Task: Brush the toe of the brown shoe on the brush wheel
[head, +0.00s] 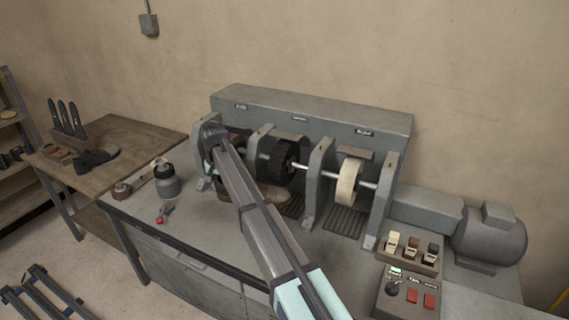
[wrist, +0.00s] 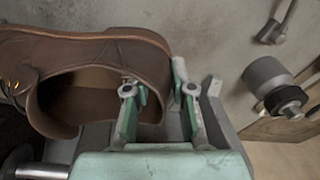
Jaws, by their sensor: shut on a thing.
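The brown shoe (wrist: 90,48) fills the left of the wrist view, with its opening and some laces showing and its toe outside that view. My gripper (wrist: 160,92) is shut on the shoe's collar at the heel end. In the head view, part of the shoe (head: 271,196) shows beside my forearm, low in front of the machine; my arm hides much of it. The black brush wheel (head: 283,160) is on the shaft in the middle bay, just above and behind the shoe. I cannot tell whether the toe touches it.
A cream wheel (head: 349,182) sits on the shaft to the right. A control box (head: 407,297) and motor (head: 489,238) stand further right. Grey posts (head: 317,184) divide the bays.

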